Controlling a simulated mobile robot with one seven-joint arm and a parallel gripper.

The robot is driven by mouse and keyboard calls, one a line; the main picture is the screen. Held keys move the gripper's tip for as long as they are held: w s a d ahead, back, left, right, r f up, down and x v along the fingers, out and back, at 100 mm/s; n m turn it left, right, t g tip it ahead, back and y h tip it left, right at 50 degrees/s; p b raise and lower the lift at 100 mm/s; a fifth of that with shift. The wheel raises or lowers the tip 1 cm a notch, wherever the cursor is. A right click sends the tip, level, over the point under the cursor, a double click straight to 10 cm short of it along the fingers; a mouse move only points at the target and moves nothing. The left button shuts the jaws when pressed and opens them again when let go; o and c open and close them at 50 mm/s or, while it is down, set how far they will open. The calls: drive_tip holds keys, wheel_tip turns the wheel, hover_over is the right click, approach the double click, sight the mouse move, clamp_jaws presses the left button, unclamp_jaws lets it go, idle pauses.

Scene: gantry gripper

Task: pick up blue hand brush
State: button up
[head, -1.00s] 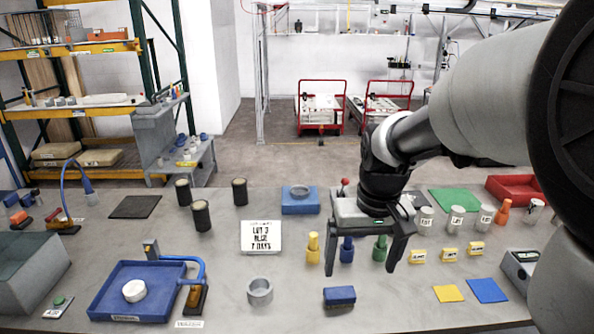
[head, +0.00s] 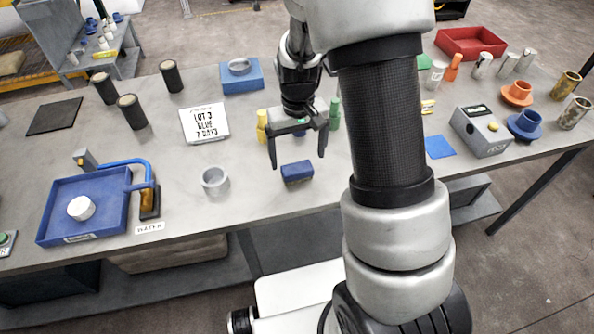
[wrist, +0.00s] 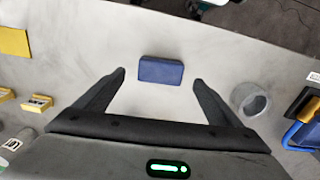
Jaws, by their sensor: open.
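The blue hand brush (head: 297,171) is a small blue block lying on the grey table near its front edge. In the wrist view the brush (wrist: 161,70) lies flat, just beyond and between my two fingertips, its long side running across the picture. My gripper (head: 298,163) is open and empty, pointing down above the brush in the head view. In the wrist view the fingers (wrist: 160,78) are spread wider than the brush, and nothing is between them. The brush's underside is hidden.
A grey ring cup (head: 215,180) stands left of the brush. A blue tray (head: 62,215) with a white puck lies further left. A yellow bottle (head: 262,126) stands behind the gripper. A lot sign (head: 204,123) is behind left. The table's front edge is close to the brush.

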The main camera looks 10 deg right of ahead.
sight(298, 169)
drive_tip(key=shift+s+f, duration=0.15)
drive_tip(key=shift+f, duration=1.45)
drive_tip(key=shift+s+f, duration=0.1)
drive_tip(key=shift+f, duration=1.45)
drive_tip(key=c, duration=1.2)
drive_tip(key=shift+o, duration=0.2)
drive_tip(key=shift+r, duration=0.1)
wheel_tip(298, 169, up, 10)
drive_tip(key=shift+f, duration=0.1)
